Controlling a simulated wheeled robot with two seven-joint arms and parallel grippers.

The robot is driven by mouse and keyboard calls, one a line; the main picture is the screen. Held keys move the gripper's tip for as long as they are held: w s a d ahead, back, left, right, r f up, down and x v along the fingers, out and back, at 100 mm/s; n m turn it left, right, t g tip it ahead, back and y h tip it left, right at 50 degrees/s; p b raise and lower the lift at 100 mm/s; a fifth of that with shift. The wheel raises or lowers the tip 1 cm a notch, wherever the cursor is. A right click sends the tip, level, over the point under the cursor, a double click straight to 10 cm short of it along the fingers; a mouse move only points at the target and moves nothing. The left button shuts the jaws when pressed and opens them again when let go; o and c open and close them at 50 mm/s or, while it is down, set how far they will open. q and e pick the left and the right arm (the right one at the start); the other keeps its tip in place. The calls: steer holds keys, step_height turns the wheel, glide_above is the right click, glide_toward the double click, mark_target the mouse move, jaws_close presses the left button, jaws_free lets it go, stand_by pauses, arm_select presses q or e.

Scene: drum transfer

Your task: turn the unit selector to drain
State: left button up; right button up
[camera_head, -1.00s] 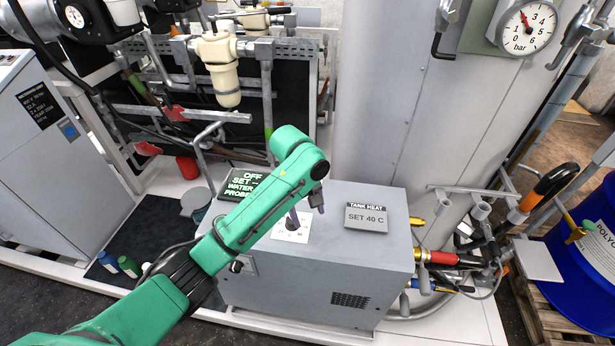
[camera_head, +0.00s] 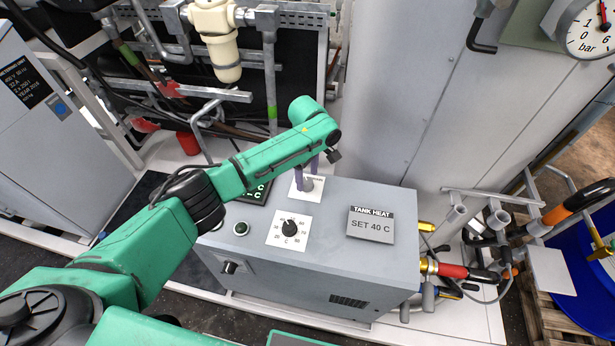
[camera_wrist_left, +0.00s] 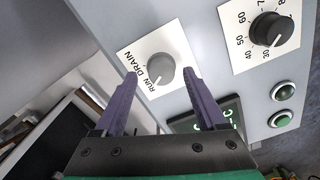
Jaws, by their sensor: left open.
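The unit selector is a grey round knob (camera_wrist_left: 160,70) on a white plate marked RUN and DRAIN. In the wrist view both words lie to the knob's left; which one it points at I cannot tell. In the head view the selector (camera_head: 308,184) is at the back of the cabinet top, partly hidden by my fingers. My left gripper (camera_head: 307,170) is open, its purple fingers pointing down at the selector. In the wrist view the left gripper's fingertips (camera_wrist_left: 160,74) appear on either side of the knob; contact is not clear. My right gripper is not in view.
The grey cabinet (camera_head: 340,270) also carries a black temperature dial (camera_head: 290,228), a green button (camera_head: 241,228) and a TANK HEAT sign (camera_head: 371,224). A dark display (camera_head: 256,192) sits partly behind my arm. A tall grey tank (camera_head: 400,90) stands behind.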

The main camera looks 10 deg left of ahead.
arm_select(q)
steer(key=shift+f, duration=0.95)
steer(key=shift+s+r, duration=0.1)
steer(key=shift+s, duration=0.15)
steer(key=shift+c, duration=0.2)
steer(key=shift+w, duration=0.1)
steer(key=c, duration=0.6)
jaws_close()
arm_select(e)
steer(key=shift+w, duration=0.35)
